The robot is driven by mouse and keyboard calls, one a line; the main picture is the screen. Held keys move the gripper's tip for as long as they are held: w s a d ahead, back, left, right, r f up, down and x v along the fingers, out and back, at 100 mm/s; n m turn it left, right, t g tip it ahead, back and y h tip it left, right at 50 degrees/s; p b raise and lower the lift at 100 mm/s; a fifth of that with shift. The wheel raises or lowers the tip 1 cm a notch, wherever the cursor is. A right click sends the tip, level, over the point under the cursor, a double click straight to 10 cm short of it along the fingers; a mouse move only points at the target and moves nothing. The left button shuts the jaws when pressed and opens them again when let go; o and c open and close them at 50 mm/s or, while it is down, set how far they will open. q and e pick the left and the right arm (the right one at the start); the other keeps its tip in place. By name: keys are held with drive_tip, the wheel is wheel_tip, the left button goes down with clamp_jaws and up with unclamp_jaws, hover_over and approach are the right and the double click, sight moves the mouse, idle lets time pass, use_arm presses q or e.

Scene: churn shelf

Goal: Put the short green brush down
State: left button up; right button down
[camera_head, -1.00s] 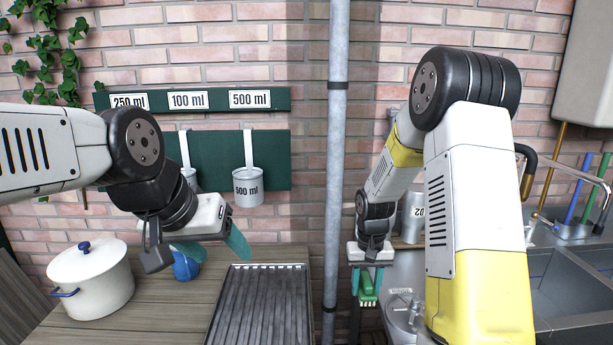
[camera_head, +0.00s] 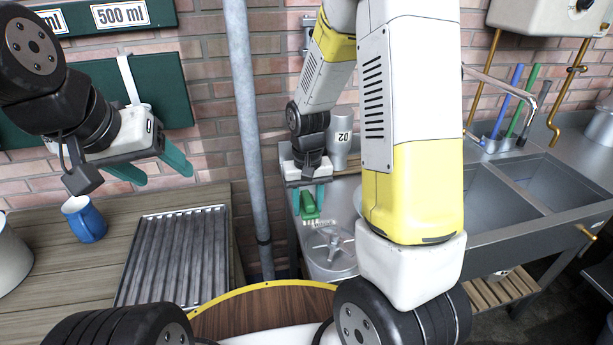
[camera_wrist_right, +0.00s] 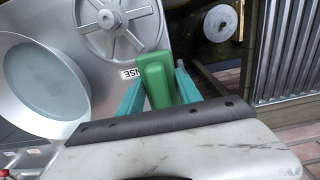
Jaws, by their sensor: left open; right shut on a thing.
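The short green brush (camera_head: 309,205) is between the teal fingers of my right gripper (camera_head: 309,196), which is shut on it. Its pale bristles point down in the head view, over the left part of the metal sink counter. In the right wrist view the green brush (camera_wrist_right: 158,78) sits between the two fingers, with a round metal spoked fitting beyond it. I cannot tell whether the brush touches the counter. My left gripper (camera_head: 160,170) is open and empty, above the wooden worktop near the blue mug.
The blue mug (camera_head: 85,220) and a ribbed metal tray (camera_head: 178,255) are on the wooden worktop (camera_head: 60,280). A vertical pipe (camera_head: 250,130) stands between worktop and sink. A grey container marked 02 (camera_head: 340,140) stands behind the right gripper. Several coloured-handled brushes (camera_head: 515,95) stand at the right.

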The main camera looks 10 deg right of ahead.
drive_tip(key=w+d, duration=0.1)
drive_tip(key=w, duration=0.2)
drive_tip(key=w+d, duration=0.1)
drive_tip(key=w, duration=0.2)
drive_tip(key=w+d+f, duration=0.1)
drive_tip(key=w+d, duration=0.1)
drive_tip(key=w, duration=0.2)
drive_tip(key=shift+w+d+f, duration=0.1)
drive_tip(key=shift+w+f, duration=0.1)
drive_tip(key=shift+f, duration=1.6)
drive_tip(key=c, duration=0.8)
unclamp_jaws()
drive_tip(key=shift+f, duration=0.1)
wheel_tip(320, 180, up, 12)
drive_tip(key=s+r+t+y, duration=0.1)
drive_tip(key=s+r+t, duration=0.2)
drive_tip(key=s+r, duration=0.8)
drive_tip(key=s+r+t, duration=0.1)
drive_tip(key=s+r, duration=0.1)
drive_tip(key=s, duration=0.2)
drive_tip(key=s+a+r+t, duration=0.1)
drive_tip(key=s+r, duration=0.1)
drive_tip(key=s, duration=0.3)
drive_tip(key=s+a+r+t+y, duration=0.1)
drive_tip(key=s, duration=0.3)
drive_tip(key=shift+s+a+r, duration=0.15)
drive_tip(key=shift+s+r, duration=0.05)
drive_tip(key=shift+r, duration=0.2)
